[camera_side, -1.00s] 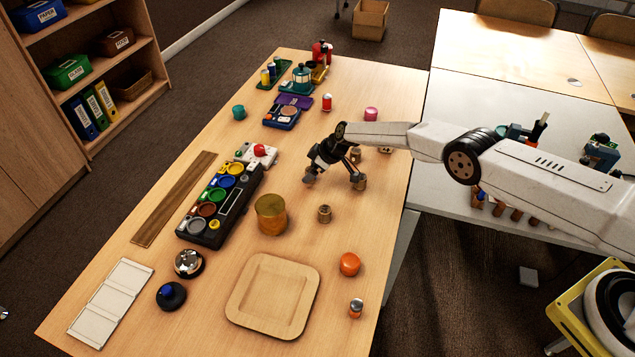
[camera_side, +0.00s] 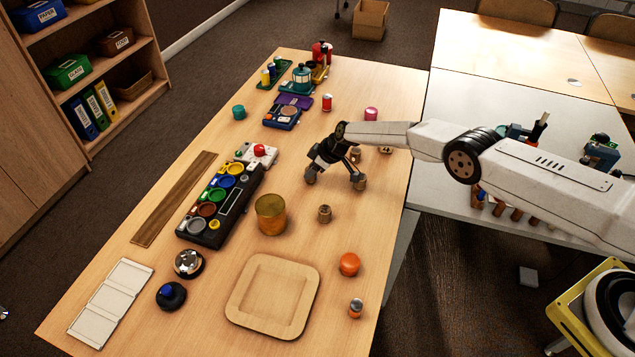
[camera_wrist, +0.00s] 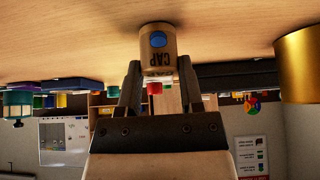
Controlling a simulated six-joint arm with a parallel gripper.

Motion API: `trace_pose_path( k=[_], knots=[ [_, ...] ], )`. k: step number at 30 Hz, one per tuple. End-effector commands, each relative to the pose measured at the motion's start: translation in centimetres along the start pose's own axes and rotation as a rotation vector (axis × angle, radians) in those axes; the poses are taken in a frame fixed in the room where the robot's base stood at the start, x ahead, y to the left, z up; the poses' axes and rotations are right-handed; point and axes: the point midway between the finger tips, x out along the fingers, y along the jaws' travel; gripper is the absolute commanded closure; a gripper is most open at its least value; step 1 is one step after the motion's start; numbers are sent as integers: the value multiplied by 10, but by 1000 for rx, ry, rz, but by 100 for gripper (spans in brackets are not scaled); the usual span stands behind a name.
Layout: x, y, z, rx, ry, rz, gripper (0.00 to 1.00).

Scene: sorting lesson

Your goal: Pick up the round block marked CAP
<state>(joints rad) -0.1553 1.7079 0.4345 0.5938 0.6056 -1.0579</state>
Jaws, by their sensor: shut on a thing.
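The round block marked CAP (camera_wrist: 157,50) is a short light-wood cylinder with a blue dot on its side. In the wrist view it is between my gripper's fingertips (camera_wrist: 158,72), and its lettering faces the camera. My gripper is shut on it. In the side view my gripper (camera_side: 335,181) is low over the middle of the wooden table (camera_side: 300,230). There I cannot make out the CAP block clearly among the fingers.
A brass-coloured cylinder (camera_side: 271,215) stands left of and nearer than my gripper, with a small wooden block (camera_side: 324,213) beside it. Other wooden blocks (camera_side: 385,150) stand behind. A black sorter (camera_side: 218,205) lies left.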

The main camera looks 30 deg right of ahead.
Motion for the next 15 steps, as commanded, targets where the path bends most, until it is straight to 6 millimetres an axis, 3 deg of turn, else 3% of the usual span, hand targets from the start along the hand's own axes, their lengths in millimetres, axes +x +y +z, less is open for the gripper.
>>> trace_pose_path(
  k=[15],
  knots=[
    [-24, 0, -16, 1, 1, 1, 100]
  ],
)
